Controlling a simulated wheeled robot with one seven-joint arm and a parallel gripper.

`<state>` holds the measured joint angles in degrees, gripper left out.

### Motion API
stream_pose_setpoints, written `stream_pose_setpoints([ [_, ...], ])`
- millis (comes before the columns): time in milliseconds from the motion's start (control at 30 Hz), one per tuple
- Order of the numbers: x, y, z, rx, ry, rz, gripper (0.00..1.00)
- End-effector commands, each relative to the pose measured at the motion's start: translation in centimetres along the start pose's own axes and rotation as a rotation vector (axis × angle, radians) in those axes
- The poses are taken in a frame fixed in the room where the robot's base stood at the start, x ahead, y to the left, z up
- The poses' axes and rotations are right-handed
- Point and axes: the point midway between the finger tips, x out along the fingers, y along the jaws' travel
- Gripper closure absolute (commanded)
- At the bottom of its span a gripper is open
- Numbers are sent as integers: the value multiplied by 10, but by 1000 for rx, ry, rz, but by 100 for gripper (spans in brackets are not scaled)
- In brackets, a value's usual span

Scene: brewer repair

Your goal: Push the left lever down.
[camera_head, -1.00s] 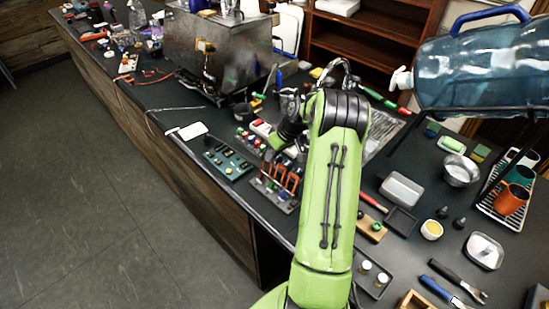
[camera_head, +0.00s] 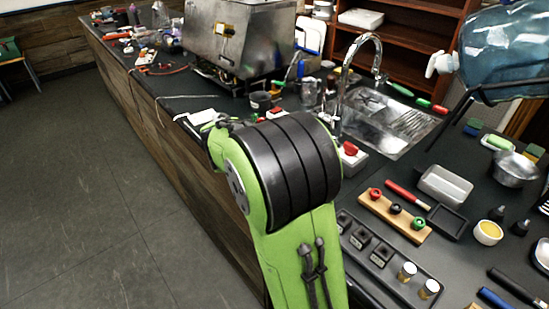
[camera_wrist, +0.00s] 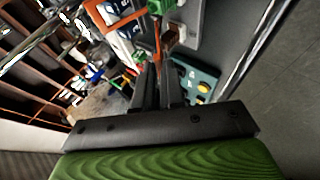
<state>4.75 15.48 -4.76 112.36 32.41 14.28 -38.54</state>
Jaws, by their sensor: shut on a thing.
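In the wrist view, the two dark fingers of my gripper (camera_wrist: 159,76) point up the picture. They look closed on the end of a thin orange lever (camera_wrist: 157,34), though the contact is small and hard to make out. In the head view, my green arm covers the gripper and the lever panel, so I cannot see there how far down any lever stands.
A teal panel with yellow buttons (camera_wrist: 200,82) lies right of the fingers. The head view shows a steel sink (camera_head: 385,128), a tall faucet (camera_head: 358,65), a metal machine (camera_head: 235,42), a black tray (camera_head: 385,262) and a wooden strip with coloured knobs (camera_head: 393,214).

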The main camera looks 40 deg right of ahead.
Motion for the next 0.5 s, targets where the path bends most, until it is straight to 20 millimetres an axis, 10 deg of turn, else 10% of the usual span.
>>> stream_pose_setpoints([
  [500, 12, -48, 4, -185, 1, 428, 100],
])
